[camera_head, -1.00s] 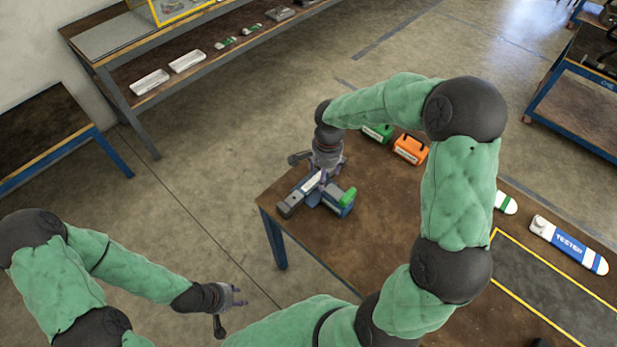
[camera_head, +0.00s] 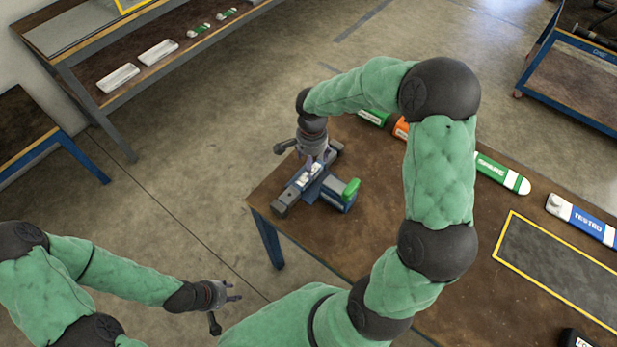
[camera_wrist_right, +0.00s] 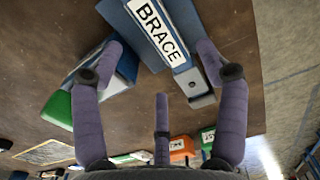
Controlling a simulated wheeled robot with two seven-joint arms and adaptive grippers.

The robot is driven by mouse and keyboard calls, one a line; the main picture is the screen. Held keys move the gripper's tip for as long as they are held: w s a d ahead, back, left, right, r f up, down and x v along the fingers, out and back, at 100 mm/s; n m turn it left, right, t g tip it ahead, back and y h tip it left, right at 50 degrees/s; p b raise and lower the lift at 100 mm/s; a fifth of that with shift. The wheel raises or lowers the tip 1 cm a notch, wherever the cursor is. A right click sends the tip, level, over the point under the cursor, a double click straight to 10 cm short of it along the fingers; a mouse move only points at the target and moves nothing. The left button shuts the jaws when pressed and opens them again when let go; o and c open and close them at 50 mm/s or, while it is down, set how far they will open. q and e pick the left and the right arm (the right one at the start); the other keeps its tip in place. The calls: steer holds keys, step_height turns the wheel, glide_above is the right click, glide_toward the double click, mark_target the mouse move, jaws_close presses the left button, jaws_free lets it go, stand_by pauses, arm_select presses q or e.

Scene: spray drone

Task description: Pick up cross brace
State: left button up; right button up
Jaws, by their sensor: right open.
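The cross brace (camera_head: 293,194) is a blue and grey bar with a white label, lying on the brown table. Its BRACE label (camera_wrist_right: 158,30) reads clearly in the right wrist view. A blue block with a green end (camera_head: 350,189) lies against or under it; I cannot tell if they are joined. My right gripper (camera_head: 318,158) is over the bar's far part. In the wrist view its fingers (camera_wrist_right: 160,68) are spread, with the bar between them; contact is unclear. My left gripper (camera_head: 232,292) is open and empty, over the floor left of the table.
A green case (camera_head: 373,117) and a partly hidden orange case (camera_head: 401,128) stand behind my right arm. A green SPARE piece (camera_head: 500,174) and a blue TESTED piece (camera_head: 585,220) lie right. A yellow-bordered dark mat (camera_head: 560,265) is bare.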

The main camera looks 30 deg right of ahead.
step_height(320, 180, down, 3)
steer(key=shift+r+b, duration=0.1)
steer(key=shift+b, duration=0.2)
steer(key=f+b, duration=0.1)
steer(key=f, duration=0.1)
steer(key=f+b, duration=0.1)
steer(key=f, duration=0.2)
steer(key=shift+s+a, duration=0.2)
jaws_close()
steer(key=shift+r, duration=0.1)
